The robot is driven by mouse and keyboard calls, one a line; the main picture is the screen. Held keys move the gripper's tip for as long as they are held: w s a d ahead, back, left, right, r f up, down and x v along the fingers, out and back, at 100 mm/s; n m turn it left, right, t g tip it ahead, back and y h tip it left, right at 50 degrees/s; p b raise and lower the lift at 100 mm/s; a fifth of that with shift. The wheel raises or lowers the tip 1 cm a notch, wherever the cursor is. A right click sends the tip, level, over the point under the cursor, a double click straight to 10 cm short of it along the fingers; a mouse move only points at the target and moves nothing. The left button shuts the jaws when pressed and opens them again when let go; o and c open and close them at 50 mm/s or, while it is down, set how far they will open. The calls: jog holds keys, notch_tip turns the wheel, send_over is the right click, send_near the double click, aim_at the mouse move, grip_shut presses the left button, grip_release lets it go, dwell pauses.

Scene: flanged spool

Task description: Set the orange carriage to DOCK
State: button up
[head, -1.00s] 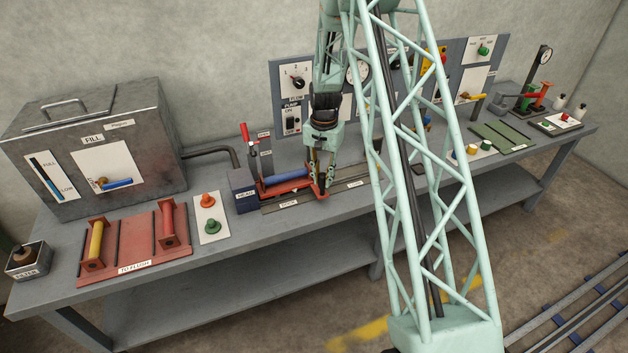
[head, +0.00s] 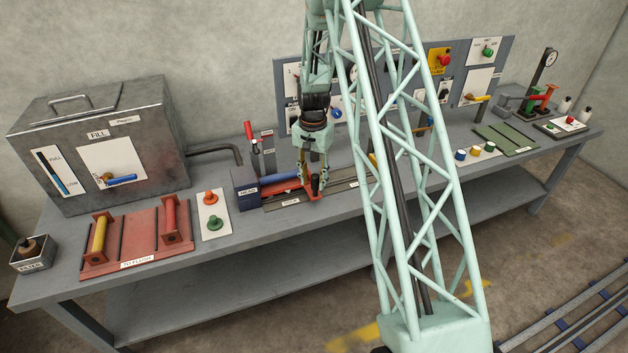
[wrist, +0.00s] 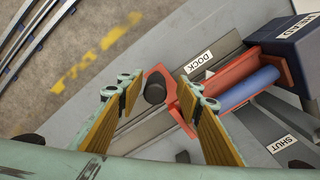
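The orange carriage (head: 312,193) sits on its rail, at the left part of the track in the head view. It also shows in the wrist view (wrist: 184,98), with a black knob (wrist: 155,89) on its arm. A blue cylinder (wrist: 249,89) lies along the carriage, towards the HEAD block (wrist: 296,40). The DOCK label (wrist: 194,60) lies beside the carriage, with a small pale mark close to it. My gripper (wrist: 157,90) is open over the knob, with one finger on each side and gaps between. The fingers hide part of the carriage.
A red-handled lever (head: 250,138) stands behind the carriage, near the SHUT label (wrist: 282,144). A red rack (head: 135,238) and a plate with orange and green knobs (head: 213,228) are to the left. The upright panel (head: 283,80) is behind my arm.

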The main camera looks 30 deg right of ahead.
jog(key=shift+d, duration=0.2)
jog(key=shift+r, duration=0.1)
jog(key=shift+r, duration=0.45)
notch_tip(320, 180, up, 11)
dwell(0.6)
dwell(0.3)
